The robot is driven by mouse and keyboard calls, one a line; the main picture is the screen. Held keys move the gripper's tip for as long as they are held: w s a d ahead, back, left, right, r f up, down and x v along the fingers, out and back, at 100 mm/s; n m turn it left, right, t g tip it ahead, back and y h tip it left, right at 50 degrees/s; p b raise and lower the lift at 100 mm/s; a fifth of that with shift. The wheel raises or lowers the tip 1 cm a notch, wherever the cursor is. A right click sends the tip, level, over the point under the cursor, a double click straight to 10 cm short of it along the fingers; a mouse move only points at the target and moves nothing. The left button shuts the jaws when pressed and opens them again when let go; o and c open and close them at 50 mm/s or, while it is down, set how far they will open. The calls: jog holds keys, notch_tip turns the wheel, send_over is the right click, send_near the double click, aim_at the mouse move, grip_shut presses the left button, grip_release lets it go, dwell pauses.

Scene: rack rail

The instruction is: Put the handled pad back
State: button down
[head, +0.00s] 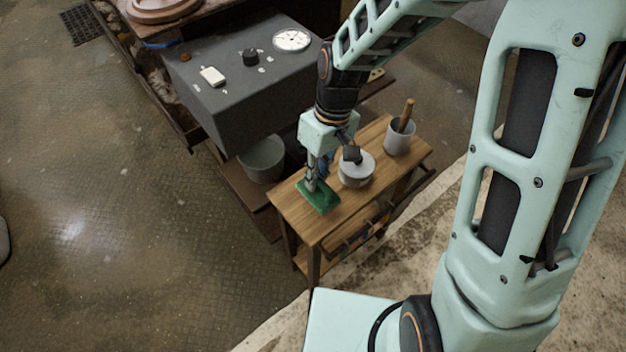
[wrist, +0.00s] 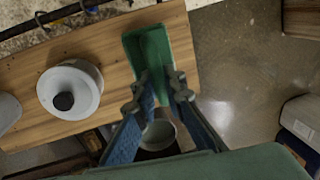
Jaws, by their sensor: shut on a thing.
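The green handled pad (head: 323,199) is at the left end of the wooden table (head: 285,203), flat side down. I cannot tell whether it rests on the top or hovers just above it. My gripper (head: 313,182) points down over the pad and is shut on it. In the wrist view the pad (wrist: 151,50) lies beyond my fingertips (wrist: 160,84), near the table's end edge. The fingers hide most of its handle.
A round grey pot with a dark knob (head: 356,172) stands close right of my gripper. A pale cup with a wooden handle (head: 400,138) is at the far end. A rail with hooks (wrist: 66,12) runs along one table side. A grey bucket (head: 262,160) and dark box (head: 240,65) stand behind.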

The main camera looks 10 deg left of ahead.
jog(key=shift+w+a+f, duration=0.15)
jog(key=shift+a+f, duration=0.15)
jog(key=shift+f, duration=0.1)
jog(key=f, duration=0.2)
jog(key=f+b, duration=0.1)
jog(key=shift+w+a+f, duration=0.1)
jog(key=shift+a+f, duration=0.15)
jog(key=shift+f, duration=0.05)
jog(key=c, duration=2)
grip_release()
jog(key=shift+r, duration=0.1)
jog(key=r+p, duration=0.1)
jog(key=r, duration=0.3)
jog(key=w+d+r, duration=0.1)
jog(key=r, duration=0.3)
jog(key=r+p, duration=0.1)
jog(key=r, duration=0.2)
jog(key=shift+w+d+r+p, duration=0.25)
jog(key=shift+w+r+p, duration=0.1)
jog(key=shift+r, duration=0.05)
